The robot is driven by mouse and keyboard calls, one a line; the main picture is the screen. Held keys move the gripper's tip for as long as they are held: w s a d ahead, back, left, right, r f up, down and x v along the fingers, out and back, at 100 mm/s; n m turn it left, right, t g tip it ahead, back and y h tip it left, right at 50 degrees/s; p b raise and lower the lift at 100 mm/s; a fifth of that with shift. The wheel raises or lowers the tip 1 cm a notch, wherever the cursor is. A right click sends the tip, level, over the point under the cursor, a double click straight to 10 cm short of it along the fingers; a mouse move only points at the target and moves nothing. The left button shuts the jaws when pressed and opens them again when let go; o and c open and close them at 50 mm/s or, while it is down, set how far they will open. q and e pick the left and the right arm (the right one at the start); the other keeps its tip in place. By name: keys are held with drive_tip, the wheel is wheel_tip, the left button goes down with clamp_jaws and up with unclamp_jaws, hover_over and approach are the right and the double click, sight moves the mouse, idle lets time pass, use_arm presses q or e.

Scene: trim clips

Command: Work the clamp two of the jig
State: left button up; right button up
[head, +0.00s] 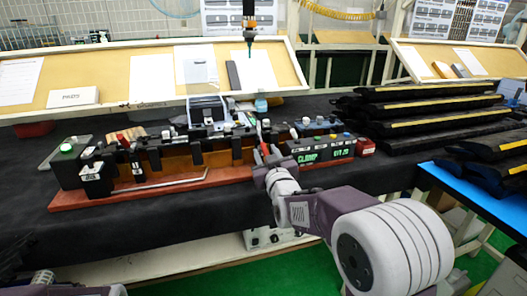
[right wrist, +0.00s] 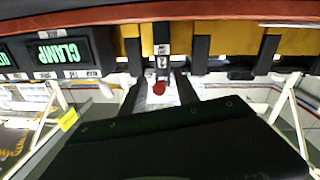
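The jig is a long reddish-brown base (head: 150,190) with a row of dark clamps on the black table. A red clamp handle (head: 265,149) stands at my right gripper (head: 266,160), toward the right part of the row. In the right wrist view, a red knob (right wrist: 159,88) lies between the two dark fingers of my right gripper (right wrist: 159,92), with a gap on both sides. The fingers are apart. Which clamp is number two I cannot read. A display with green letters reading CLAMP (head: 308,157) sits right of the gripper; it also shows in the right wrist view (right wrist: 62,52). My left gripper is out of view.
A red block (head: 365,147) stands at the right end of the displays. A pale rod (head: 160,185) lies along the jig front. Stacked black trim pieces (head: 425,105) fill the right side. A slanted board (head: 110,72) with papers stands behind. The black table front at left is clear.

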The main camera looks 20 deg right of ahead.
sight(264, 149)
drive_tip(key=shift+w, duration=1.6)
drive_tip(key=shift+c, duration=0.4)
clamp_jaws()
